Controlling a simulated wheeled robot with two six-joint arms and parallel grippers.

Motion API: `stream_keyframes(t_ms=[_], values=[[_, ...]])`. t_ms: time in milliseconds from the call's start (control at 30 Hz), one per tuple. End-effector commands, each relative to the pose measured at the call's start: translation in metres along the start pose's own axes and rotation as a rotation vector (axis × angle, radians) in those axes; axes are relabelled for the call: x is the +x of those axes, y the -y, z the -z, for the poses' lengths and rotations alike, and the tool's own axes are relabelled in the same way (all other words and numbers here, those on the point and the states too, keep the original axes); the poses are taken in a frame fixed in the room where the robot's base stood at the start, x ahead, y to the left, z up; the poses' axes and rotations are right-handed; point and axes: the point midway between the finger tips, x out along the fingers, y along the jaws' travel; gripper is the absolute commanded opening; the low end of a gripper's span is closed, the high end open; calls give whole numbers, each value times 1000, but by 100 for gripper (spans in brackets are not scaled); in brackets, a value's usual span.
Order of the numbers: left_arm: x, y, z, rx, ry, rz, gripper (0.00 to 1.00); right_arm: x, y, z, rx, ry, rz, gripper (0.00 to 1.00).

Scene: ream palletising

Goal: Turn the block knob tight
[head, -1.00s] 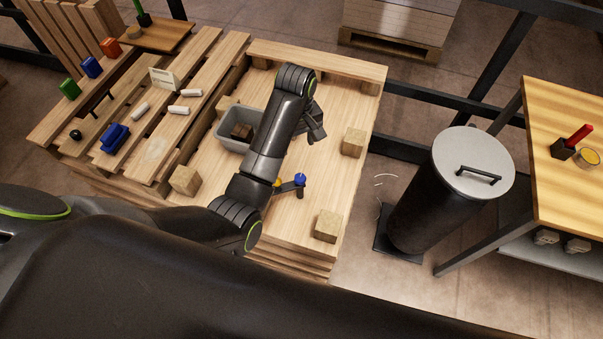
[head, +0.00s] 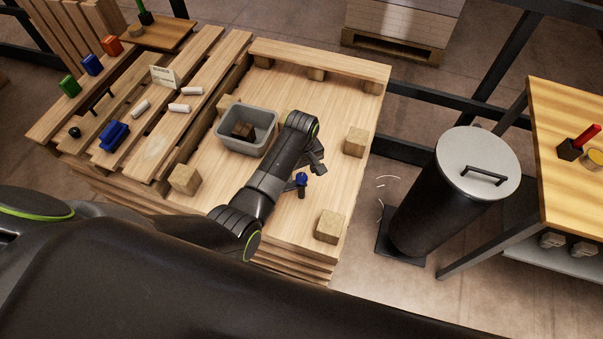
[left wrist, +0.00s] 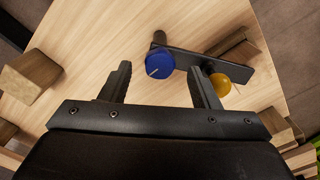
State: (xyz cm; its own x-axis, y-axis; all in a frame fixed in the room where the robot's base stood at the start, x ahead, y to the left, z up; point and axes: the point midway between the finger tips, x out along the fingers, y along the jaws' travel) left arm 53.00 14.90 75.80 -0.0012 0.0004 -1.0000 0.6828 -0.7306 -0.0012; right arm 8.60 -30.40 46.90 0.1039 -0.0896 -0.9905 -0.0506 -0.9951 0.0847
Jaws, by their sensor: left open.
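A blue round knob (head: 302,178) stands on the wooden pallet top, near its middle. In the left wrist view the blue knob (left wrist: 160,65) has a white line on its face and sits at one end of a dark bar (left wrist: 205,58). A yellow-orange knob (left wrist: 220,85) is at the bar's other end, and the head view does not show it. My left gripper (head: 315,166) is open and empty, close behind the blue knob in the head view. In the left wrist view the blue knob lies between the fingers' lines, apart from both. My right gripper is not in view.
A grey bin (head: 265,146) holding a dark block is left of my left arm. Wooden blocks (head: 329,226) stand near the pallet's edges. A slatted bench (head: 155,150) carries several small items. A black cylinder with a grey lid (head: 477,160) stands at right.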

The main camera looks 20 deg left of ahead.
Motion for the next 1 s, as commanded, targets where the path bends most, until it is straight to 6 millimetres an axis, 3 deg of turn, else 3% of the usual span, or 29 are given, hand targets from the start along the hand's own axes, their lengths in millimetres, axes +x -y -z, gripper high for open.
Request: stream_keyframes(t_ms=[200, 533, 867, 1000], values=[[17, 0, 0, 0, -1, 0, 56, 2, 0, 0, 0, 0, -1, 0], [19, 0, 0, 0, -1, -1, 56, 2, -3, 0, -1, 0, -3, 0], [19, 0, 0, 0, 0, -1, 13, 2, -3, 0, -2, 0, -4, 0], [19, 0, 0, 3, 0, -1, 11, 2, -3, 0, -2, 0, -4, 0]])
